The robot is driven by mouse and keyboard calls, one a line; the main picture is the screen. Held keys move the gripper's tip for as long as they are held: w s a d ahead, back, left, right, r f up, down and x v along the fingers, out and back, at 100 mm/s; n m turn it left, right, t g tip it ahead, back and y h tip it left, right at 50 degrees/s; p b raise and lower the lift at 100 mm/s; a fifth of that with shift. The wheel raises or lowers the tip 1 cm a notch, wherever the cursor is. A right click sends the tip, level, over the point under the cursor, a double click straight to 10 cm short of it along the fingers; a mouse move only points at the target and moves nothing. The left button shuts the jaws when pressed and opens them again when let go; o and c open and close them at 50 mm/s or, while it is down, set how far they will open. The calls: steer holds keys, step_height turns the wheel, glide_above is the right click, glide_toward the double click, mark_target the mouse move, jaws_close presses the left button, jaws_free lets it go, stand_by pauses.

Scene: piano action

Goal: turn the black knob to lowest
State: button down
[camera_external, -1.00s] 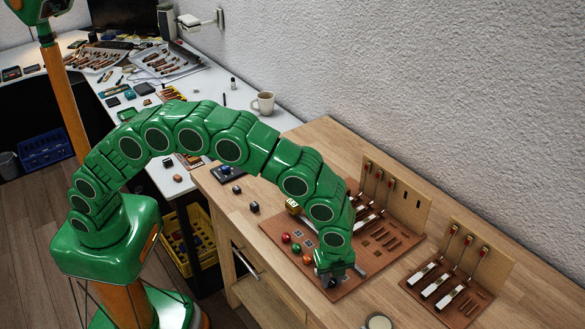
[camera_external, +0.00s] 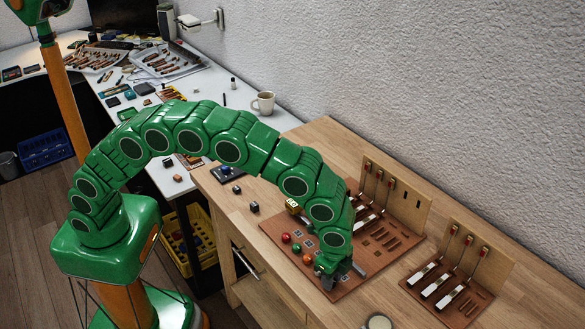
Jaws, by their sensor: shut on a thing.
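My gripper (camera_external: 328,283) points down at the front edge of the brown piano-action board (camera_external: 375,262), on the wooden workbench. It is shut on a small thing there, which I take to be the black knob. The knob itself is hidden by the fingers and hand, so its pointer and setting cannot be read.
A second board (camera_external: 447,290) with upright hammers stands to the right. Bare bench lies between the boards.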

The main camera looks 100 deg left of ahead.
steer(key=n, duration=0.4)
steer(key=shift+n, duration=2.9)
steer(key=c, duration=0.9)
jaws_free()
